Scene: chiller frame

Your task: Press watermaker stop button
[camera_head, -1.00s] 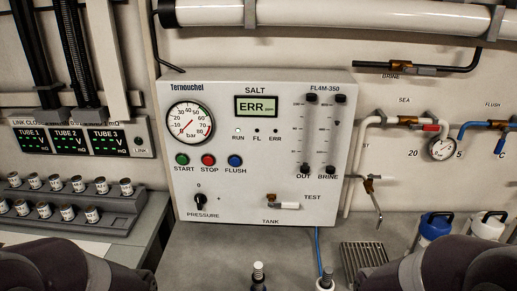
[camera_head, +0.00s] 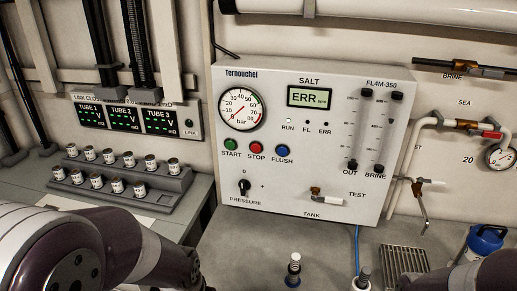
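The watermaker panel (camera_head: 300,180) is a white box on the wall, with a round pressure gauge (camera_head: 240,109) and a display (camera_head: 310,97) reading ERR. The red stop button (camera_head: 256,148) sits between the green start button (camera_head: 231,144) and the blue flush button (camera_head: 281,152). My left arm shows large at the lower left, below and left of the panel and apart from it. A small part of my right arm shows at the lower right edge. Neither gripper is in the picture.
A stepped rack (camera_head: 125,178) of small canisters stands on the left counter. A tube display unit (camera_head: 135,118) hangs above it. Valves and pipes with a small gauge (camera_head: 499,156) are at the right. A blue-topped canister (camera_head: 486,239) and a grate (camera_head: 404,259) are at the lower right.

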